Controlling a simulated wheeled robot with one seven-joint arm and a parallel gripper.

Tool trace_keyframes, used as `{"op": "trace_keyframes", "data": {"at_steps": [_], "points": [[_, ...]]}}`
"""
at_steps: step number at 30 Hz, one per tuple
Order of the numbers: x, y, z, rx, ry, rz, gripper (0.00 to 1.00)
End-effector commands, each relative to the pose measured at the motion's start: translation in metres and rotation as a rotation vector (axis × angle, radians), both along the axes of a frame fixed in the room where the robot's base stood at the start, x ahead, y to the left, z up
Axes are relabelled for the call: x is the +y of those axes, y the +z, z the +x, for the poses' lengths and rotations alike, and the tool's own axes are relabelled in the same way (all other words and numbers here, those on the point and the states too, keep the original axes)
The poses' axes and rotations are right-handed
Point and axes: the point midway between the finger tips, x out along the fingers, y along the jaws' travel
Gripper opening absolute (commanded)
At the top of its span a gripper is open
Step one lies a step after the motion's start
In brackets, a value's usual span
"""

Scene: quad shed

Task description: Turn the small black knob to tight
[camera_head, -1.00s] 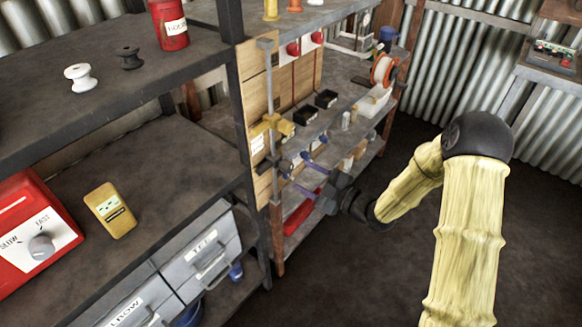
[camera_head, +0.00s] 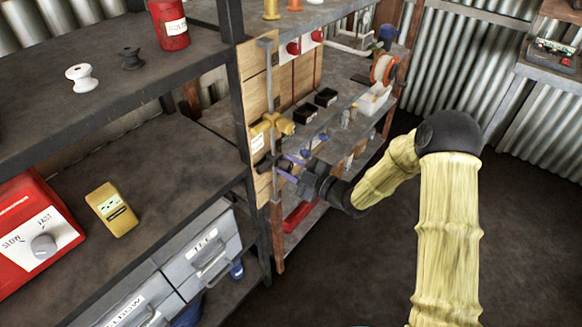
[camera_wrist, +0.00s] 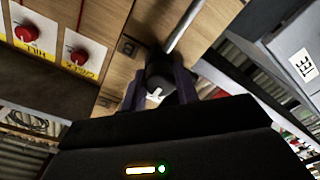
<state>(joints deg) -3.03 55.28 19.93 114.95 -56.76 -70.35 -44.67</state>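The small black knob (camera_wrist: 158,70) shows in the wrist view in front of the wooden panel, beside a grey rod, with a small white mark below it. My gripper (camera_wrist: 160,88) has one dark finger on each side of it. The fingers are apart, and whether they touch the knob is not clear. In the head view my gripper (camera_head: 284,168) is at the panel's lower part, by the upright rod and below a yellow clamp-like part (camera_head: 271,124). The knob's setting cannot be read.
Two red knobs on white plates (camera_wrist: 78,54) are left of the gripper in the wrist view. Black bins (camera_head: 305,112) and a shelf lie behind. A dark shelf post (camera_head: 240,110) stands close on the left. The floor at right is clear.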

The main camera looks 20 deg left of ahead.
Motion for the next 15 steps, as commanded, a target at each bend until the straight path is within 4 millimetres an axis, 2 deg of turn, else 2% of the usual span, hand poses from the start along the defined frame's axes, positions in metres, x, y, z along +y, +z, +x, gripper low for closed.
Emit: {"op": "trace_keyframes", "data": {"at_steps": [15], "points": [[0.0006,-0.0023,-0.0002,0.103,0.0,0.037,0.07]]}}
